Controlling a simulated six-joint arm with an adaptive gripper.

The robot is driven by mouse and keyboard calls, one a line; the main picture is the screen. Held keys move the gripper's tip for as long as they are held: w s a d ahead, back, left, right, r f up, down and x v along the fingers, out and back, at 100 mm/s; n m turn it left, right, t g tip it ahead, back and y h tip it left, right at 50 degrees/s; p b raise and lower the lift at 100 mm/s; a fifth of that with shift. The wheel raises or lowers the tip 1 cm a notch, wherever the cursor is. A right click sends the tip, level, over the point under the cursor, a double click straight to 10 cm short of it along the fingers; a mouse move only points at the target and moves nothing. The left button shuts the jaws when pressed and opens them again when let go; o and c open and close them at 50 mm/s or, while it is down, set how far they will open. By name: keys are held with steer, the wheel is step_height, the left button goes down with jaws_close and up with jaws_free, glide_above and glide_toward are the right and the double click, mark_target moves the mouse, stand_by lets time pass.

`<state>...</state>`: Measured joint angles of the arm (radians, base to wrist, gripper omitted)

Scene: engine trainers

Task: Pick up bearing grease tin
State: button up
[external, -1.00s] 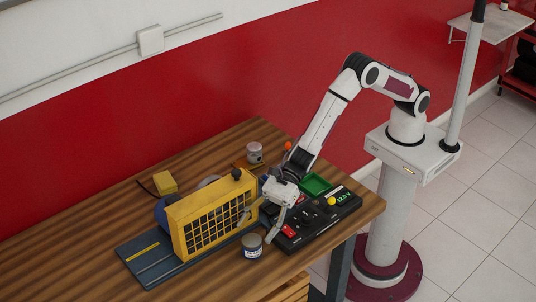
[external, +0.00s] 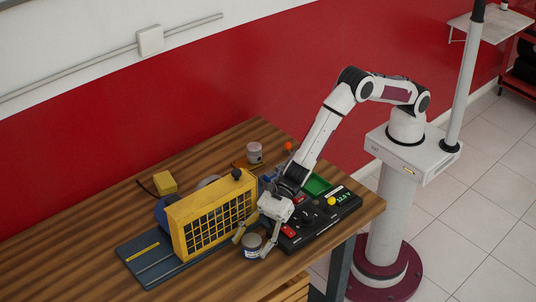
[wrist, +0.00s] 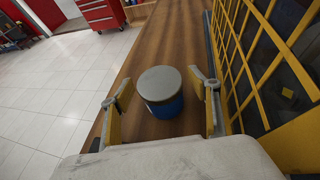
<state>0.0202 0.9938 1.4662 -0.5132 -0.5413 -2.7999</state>
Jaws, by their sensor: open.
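The bearing grease tin (external: 251,245) is a short blue can with a grey lid. It stands upright on the wooden bench in front of the yellow engine trainer. In the wrist view the tin (wrist: 161,92) stands between my two fingers, a little ahead of their tips, with a gap on each side. My gripper (external: 254,247) is open and low around the tin; its fingers (wrist: 160,112) have yellow inner pads.
The yellow caged engine trainer (external: 208,218) stands close beside the gripper. A black control panel (external: 325,219) lies to the right. A second tin (external: 254,152) and a yellow block (external: 164,183) are farther back. The bench's front edge is near; bare wood (external: 205,285) lies left of the tin.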

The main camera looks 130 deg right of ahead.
mark_target(251, 242)
steer(key=c, duration=1.3)
steer(key=shift+r, duration=0.1)
step_height(251, 242, up, 18)
steer(key=shift+f, duration=0.1)
stand_by(0.7)
